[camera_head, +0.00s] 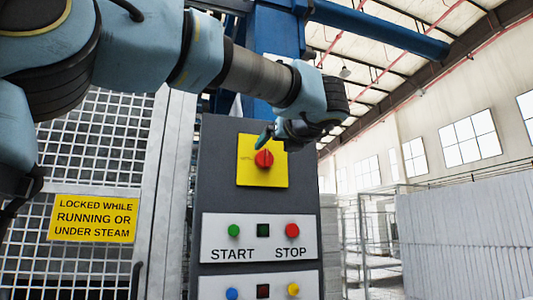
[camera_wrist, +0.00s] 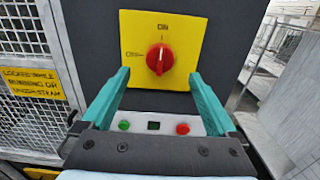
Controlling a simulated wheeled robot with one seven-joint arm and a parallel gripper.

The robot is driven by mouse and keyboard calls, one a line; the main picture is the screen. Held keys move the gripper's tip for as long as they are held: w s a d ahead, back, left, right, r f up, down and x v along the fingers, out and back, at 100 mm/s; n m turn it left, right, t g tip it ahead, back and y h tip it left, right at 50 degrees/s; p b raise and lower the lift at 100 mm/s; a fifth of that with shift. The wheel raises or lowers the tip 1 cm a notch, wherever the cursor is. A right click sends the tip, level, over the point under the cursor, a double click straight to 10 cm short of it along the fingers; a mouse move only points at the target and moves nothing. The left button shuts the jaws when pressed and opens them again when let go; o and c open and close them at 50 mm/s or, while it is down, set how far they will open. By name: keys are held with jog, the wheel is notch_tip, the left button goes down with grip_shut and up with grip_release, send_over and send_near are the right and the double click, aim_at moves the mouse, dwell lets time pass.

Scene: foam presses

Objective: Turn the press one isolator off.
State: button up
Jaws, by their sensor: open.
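The isolator is a red rotary knob (camera_head: 264,159) on a yellow plate (camera_head: 245,175), high on a dark grey control panel (camera_head: 220,165). In the wrist view the red knob (camera_wrist: 160,58) has a pale mark pointing up toward the word ON; smaller lettering at its left is too blurred to read. My gripper (camera_head: 265,138) is in front of the plate's upper part in the head view. In the wrist view its two teal fingers (camera_wrist: 158,80) are spread apart, one on each side below the knob, with nothing between them and apparently not touching it.
Below the isolator are a green START button (camera_head: 234,230), a red STOP button (camera_head: 292,231) and a dark square (camera_head: 263,230) between them. A blue button (camera_head: 232,294) sits lower. A mesh guard door (camera_head: 90,150) with a yellow warning sign (camera_head: 93,219) stands left. White stacked blocks (camera_head: 465,240) stand right.

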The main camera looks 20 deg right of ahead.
aim_at(267, 156)
jog(key=w+p, duration=0.1)
jog(key=w, duration=0.1)
jog(key=w+p, duration=0.1)
jog(key=w, duration=0.2)
jog(key=w+d, duration=0.1)
jog(key=w, duration=0.2)
jog(key=shift+p, duration=0.4)
jog(key=shift+s, duration=0.1)
jog(key=shift+f, duration=0.1)
jog(key=c, duration=1.4)
